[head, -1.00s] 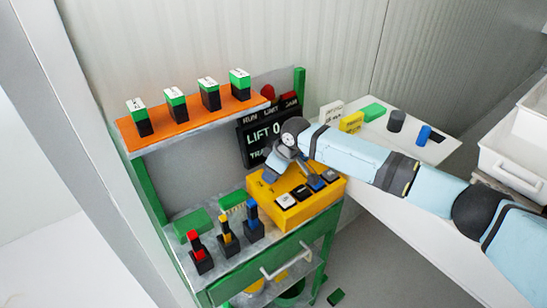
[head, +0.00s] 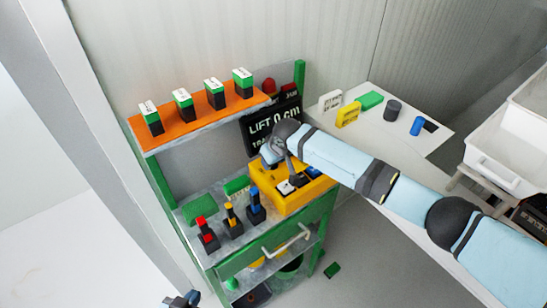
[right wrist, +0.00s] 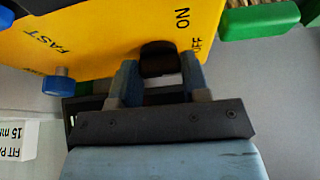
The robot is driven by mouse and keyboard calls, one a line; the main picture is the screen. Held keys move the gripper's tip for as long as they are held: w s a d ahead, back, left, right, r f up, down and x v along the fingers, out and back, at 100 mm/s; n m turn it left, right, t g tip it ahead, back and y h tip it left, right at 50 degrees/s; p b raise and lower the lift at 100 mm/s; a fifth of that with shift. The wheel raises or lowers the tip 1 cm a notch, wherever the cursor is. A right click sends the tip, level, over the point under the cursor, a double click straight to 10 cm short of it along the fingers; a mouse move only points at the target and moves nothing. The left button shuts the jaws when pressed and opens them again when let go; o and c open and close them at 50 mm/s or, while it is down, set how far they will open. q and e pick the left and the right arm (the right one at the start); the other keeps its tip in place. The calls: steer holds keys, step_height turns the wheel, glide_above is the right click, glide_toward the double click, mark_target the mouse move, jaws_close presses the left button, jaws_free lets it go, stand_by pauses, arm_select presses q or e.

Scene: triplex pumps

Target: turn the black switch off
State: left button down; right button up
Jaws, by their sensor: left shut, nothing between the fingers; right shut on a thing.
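The yellow control box (head: 290,207) sits on the right end of the green workbench. In the right wrist view its yellow face (right wrist: 100,30) carries FAST, ON and OFF lettering. The black switch (right wrist: 158,57) is beside the ON and OFF labels. My right gripper (right wrist: 160,80) is shut on it, with a blue-grey finger on each side. In the head view the right gripper (head: 274,152) is at the back left of the box, and the arm hides the black switch. My left gripper (head: 180,300) is shut and empty at the bottom edge, partly cut off.
Three small switches with red (head: 207,237), yellow (head: 229,208) and blue (head: 253,195) tops stand left of the box. A dark LIFT display (head: 277,124) is behind. An orange shelf (head: 198,118) holds several green-black blocks. A blue knob (right wrist: 58,83) is near the right gripper.

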steer(key=o, duration=0.6)
steer(key=shift+o, duration=0.2)
steer(key=shift+r, duration=0.15)
steer(key=b+v, duration=0.1)
steer(key=v, duration=1.2)
steer(key=shift+s+r, duration=0.15)
steer(key=shift+r, duration=0.15)
